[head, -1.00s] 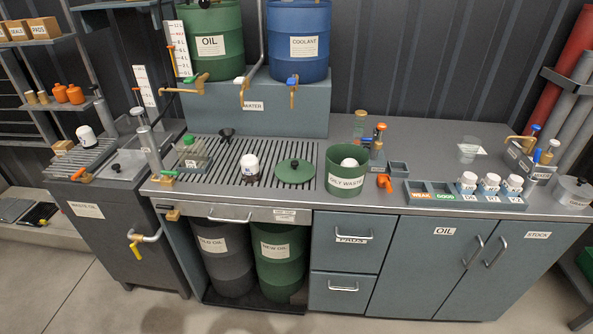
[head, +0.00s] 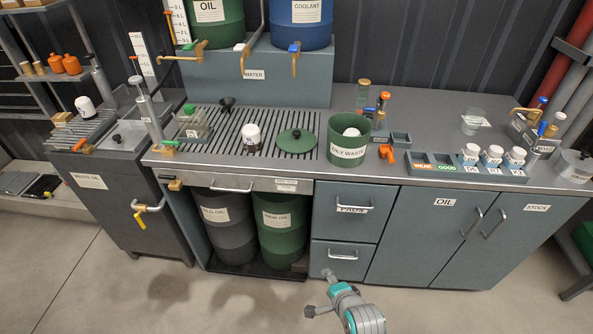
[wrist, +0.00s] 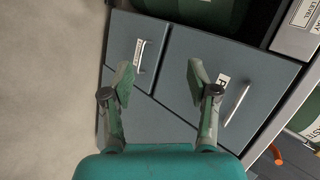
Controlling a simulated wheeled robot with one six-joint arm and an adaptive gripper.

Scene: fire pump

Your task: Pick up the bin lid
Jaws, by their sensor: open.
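The bin lid (head: 296,142) is a round green disc with a black knob. It lies flat on the slatted drain grate of the bench, just left of the green oily waste bin (head: 348,154). The bin is open and a white item shows inside it. My gripper (wrist: 160,83) is open and empty in the wrist view, facing the grey drawer fronts. In the head view my gripper (head: 319,292) is low in front of the bench, well below and nearer than the lid. The lid is outside the wrist view.
A labelled rack (head: 450,171) with white jars is at right. Drawers (head: 337,255) and drums (head: 277,225) are below the bench top. Taps (head: 294,59) hang behind. The floor in front is clear.

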